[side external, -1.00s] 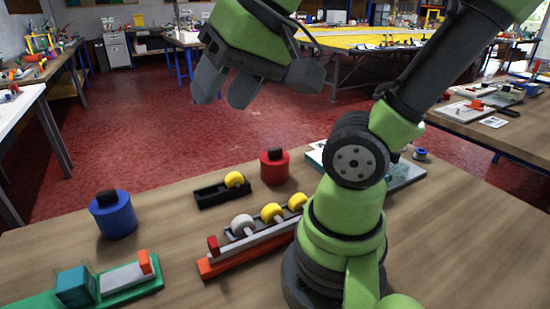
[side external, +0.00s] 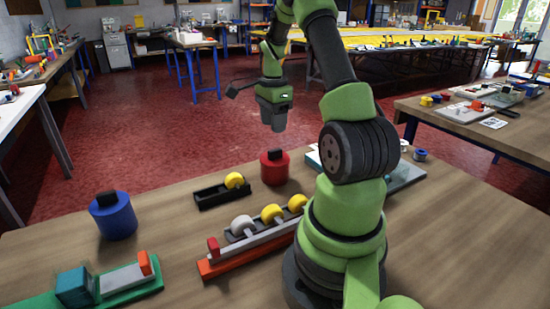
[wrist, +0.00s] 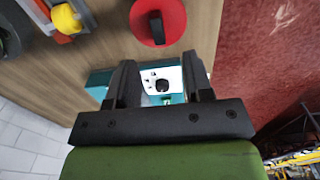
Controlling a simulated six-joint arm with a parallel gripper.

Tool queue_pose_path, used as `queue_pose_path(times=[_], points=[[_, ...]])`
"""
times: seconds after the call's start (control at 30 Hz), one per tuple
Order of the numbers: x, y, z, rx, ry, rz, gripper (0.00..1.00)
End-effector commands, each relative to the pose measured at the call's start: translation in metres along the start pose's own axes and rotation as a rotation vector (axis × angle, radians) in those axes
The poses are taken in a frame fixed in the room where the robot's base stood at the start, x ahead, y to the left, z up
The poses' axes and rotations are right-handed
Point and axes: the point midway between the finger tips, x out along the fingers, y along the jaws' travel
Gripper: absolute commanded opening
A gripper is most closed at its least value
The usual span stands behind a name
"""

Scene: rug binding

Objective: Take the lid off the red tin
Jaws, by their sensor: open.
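The red tin (side external: 275,168) stands upright on the wooden table, with a black knob (side external: 274,153) on its top. In the wrist view the red tin (wrist: 172,22) is seen from above near the top edge, its black knob showing on the red top. My gripper (side external: 272,126) hangs above the table, pointing down, over the tin's area and clear of it. In the wrist view my gripper (wrist: 163,80) has its two dark fingers apart with nothing held between them. The tin lies beyond the fingertips, not between them.
A black tray (side external: 212,196) with a yellow roller and an orange-based rack (side external: 240,262) of rollers stand left and front of the tin. A blue tin (side external: 113,217) is at left. A teal-edged board (side external: 404,178) lies behind my arm. The table's far edge is close behind the tin.

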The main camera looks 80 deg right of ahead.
Motion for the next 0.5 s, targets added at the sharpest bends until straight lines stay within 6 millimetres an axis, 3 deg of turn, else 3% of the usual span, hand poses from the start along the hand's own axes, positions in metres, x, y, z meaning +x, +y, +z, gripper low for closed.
queue_pose_path(times=[0.1,0.33,0.5], points=[[0.019,0.001,0.001,-0.003,-0.001,0.004,0.47],[0.039,0.002,0.000,-0.004,-0.001,0.002,0.47],[0.066,0.005,-0.003,-0.004,-0.001,0.004,0.47]])
